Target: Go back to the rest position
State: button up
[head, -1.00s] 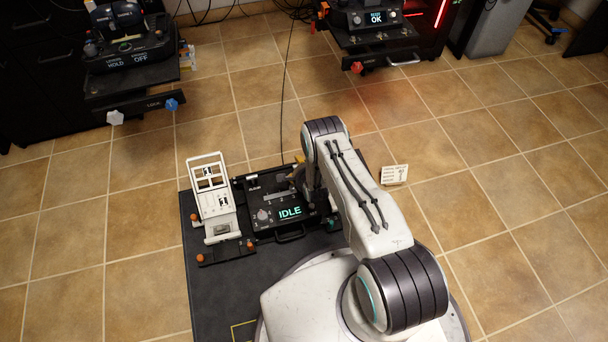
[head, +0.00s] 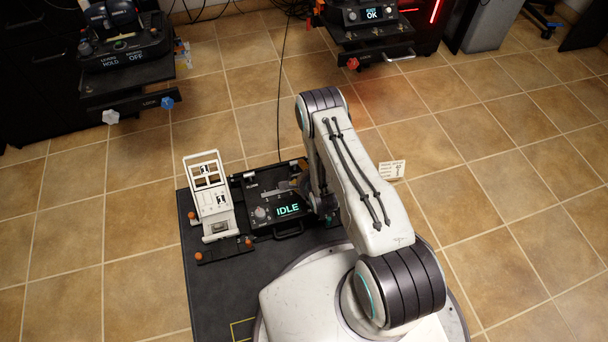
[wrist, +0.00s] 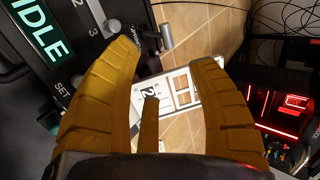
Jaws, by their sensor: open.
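My gripper (wrist: 167,85) is open and empty in the wrist view, its yellow-brown fingers spread apart. My arm stands over the right side of the black control panel (head: 264,224), whose screen reads IDLE. The panel also shows at the upper left of the wrist view (wrist: 75,22), with its slot, numbers and a grey lever knob.
A console (head: 122,50) with a drawer is at the upper left, and another console (head: 370,35) reading OK is at the top. A dark cable crosses the tiled floor.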

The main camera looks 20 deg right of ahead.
jog(key=shift+s+r, duration=0.2)
jog(key=shift+s, duration=0.05)
dwell(0.5)
jog(key=w+r+n+g+p, duration=0.15)
jog(key=r+p, duration=0.35)
jog(key=r, duration=0.6)
jog(key=w+r+n+p, duration=0.3)
jog(key=r+p, duration=0.1)
jog(key=r, duration=0.7)
jog(key=s+r+n+g+p, duration=0.15)
jog(key=r+p, duration=0.35)
jog(key=r, duration=0.6)
jog(key=s+r+n+p, duration=0.2)
jog(key=r+p, duration=0.2)
jog(key=r, duration=0.8)
jog(key=s+r+n+g+p, duration=0.15)
jog(key=s+r+p, duration=0.35)
jog(key=r, duration=0.5)
jog(key=s+r+n+p, duration=0.35)
jog(key=s+r, duration=0.25)
jog(key=r, duration=0.3)
jog(key=s+r+n+g+p, duration=0.2)
jog(key=s+r+n+p, duration=0.3)
jog(key=s+r+p, duration=0.4)
jog(key=s+r, duration=0.6)
jog(key=s, duration=0.2)
jog(key=shift+s, duration=0.35)
jog(key=shift+a, duration=0.15)
